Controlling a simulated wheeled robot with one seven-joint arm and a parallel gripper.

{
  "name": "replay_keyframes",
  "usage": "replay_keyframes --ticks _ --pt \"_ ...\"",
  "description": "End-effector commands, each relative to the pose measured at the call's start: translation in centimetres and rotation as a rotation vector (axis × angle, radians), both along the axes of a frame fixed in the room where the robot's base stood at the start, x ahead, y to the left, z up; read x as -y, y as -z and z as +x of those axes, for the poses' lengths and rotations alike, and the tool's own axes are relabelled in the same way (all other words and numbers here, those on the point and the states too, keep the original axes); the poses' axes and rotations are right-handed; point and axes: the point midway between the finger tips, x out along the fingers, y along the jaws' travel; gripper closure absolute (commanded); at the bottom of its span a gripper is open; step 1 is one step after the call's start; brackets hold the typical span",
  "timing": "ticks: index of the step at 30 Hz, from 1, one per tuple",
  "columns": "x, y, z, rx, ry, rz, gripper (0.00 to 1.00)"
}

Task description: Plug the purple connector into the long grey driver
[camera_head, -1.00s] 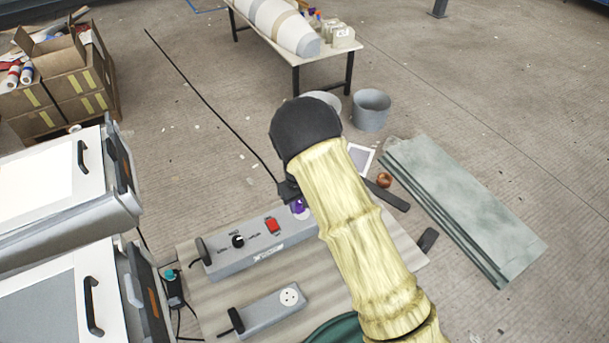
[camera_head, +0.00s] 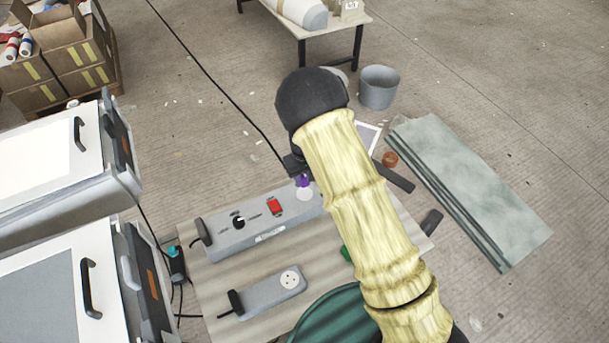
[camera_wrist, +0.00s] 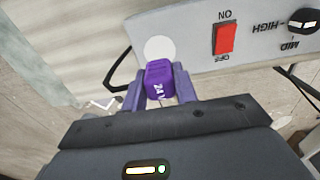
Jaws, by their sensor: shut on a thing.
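The long grey driver (camera_head: 245,236) lies on the bench board, with a red rocker switch (camera_head: 274,206), a black knob and a pale round socket face (camera_head: 305,193) at its right part. In the wrist view the driver (camera_wrist: 193,53) spans the top, and the pale round face (camera_wrist: 160,48) sits just beyond the connector. The purple connector (camera_wrist: 160,80), marked 24V, is between my gripper's fingers (camera_wrist: 158,90), which are shut on it. In the head view the purple connector (camera_head: 303,181) shows just above the pale face. I cannot tell whether they touch. My arm hides the driver's right end.
A shorter grey unit (camera_head: 265,292) with a round socket lies in front on the board. A green round thing (camera_head: 340,318) sits at the lower edge. Grey-green sheets (camera_head: 470,190), a grey bucket (camera_head: 377,87) and a small copper-coloured item (camera_head: 389,159) lie beyond to the right.

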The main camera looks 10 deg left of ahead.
Motion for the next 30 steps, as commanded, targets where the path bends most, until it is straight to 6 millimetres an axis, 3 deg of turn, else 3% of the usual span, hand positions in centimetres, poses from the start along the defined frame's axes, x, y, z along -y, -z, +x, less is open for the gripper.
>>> replay_keyframes --ticks 15,30 --pt "0.0 4.1 0.0 0.0 -0.001 -0.001 0.92" --pt "0.0 4.3 0.0 0.001 0.0 -0.001 0.92"
